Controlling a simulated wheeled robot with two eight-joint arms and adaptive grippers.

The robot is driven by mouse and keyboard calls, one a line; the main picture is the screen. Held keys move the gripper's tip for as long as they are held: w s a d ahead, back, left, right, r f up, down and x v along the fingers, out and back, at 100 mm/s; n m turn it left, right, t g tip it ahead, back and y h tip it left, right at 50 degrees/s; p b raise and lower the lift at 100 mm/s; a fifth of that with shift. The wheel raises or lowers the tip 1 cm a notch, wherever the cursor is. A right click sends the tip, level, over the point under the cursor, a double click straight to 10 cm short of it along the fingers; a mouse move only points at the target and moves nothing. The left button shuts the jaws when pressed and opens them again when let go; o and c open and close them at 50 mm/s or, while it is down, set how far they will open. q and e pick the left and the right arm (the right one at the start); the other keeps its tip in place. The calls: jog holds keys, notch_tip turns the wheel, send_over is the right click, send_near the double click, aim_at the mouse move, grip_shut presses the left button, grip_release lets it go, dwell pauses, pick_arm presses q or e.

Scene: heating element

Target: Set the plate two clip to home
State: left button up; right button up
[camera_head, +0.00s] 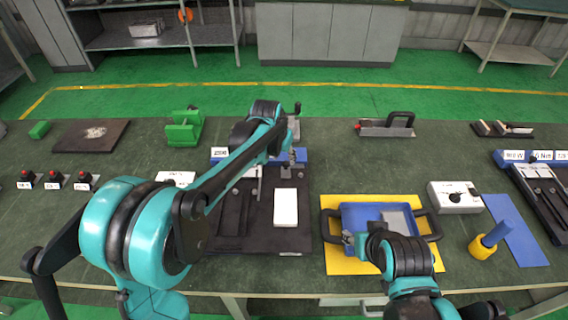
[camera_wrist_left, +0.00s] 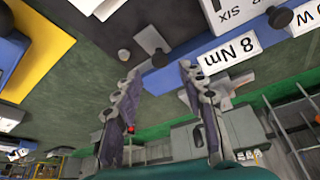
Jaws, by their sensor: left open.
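A black fixture (camera_head: 262,236) with a blue bar across its back stands mid-table and carries a white plate (camera_head: 286,207). Small metal clip-like parts (camera_head: 254,172) sit near the bar; I cannot tell which is the plate two clip. My left gripper (camera_head: 291,160) is open above the right part of the blue bar.
The blue tray with black handles lies on a yellow mat (camera_head: 352,266). Green blocks (camera_head: 184,128) and red buttons (camera_head: 55,177) are left. A black-handled metal tool (camera_head: 387,126) lies behind.

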aim_at(286, 163)
pick_arm(q)
jog(key=b+x, duration=0.1)
jog(key=x, duration=0.4)
grip_shut()
jog(key=shift+s, duration=0.1)
